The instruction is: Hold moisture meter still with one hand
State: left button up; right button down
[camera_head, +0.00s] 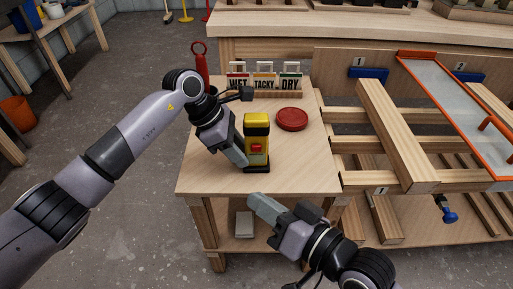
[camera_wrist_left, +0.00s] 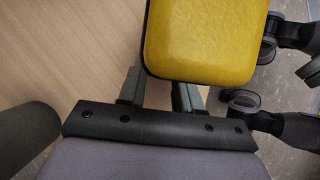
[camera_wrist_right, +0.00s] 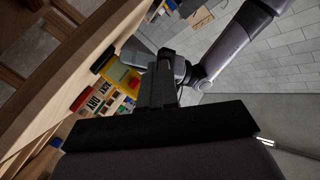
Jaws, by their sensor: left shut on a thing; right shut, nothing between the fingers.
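The moisture meter (camera_head: 257,124) is yellow with a dark band and a red button on its front. It stands upright on the small wooden table. My left gripper (camera_head: 241,158) is shut on its lower left side. In the left wrist view, the yellow top of the meter (camera_wrist_left: 200,40) fills the space beyond the fingers (camera_wrist_left: 158,92). My right gripper (camera_head: 256,203) is shut and empty, in front of the table's front edge and lower than the meter. In the right wrist view, its fingers (camera_wrist_right: 163,85) are together, and the meter (camera_wrist_right: 122,74) shows beyond them.
Cards reading WET, TACKY and DRY (camera_head: 264,83) stand in a wooden holder behind the meter. A round red lid (camera_head: 292,119) lies right of it. A rack of battens (camera_head: 395,135) borders the table on the right. The table's front right (camera_head: 310,170) is bare.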

jog(key=shift+w, duration=4.4)
jog(key=shift+w, duration=0.15)
jog(key=shift+w, duration=0.3)
jog(key=shift+w, duration=0.4)
jog(key=shift+s, duration=0.85)
jog(key=s, duration=0.5)
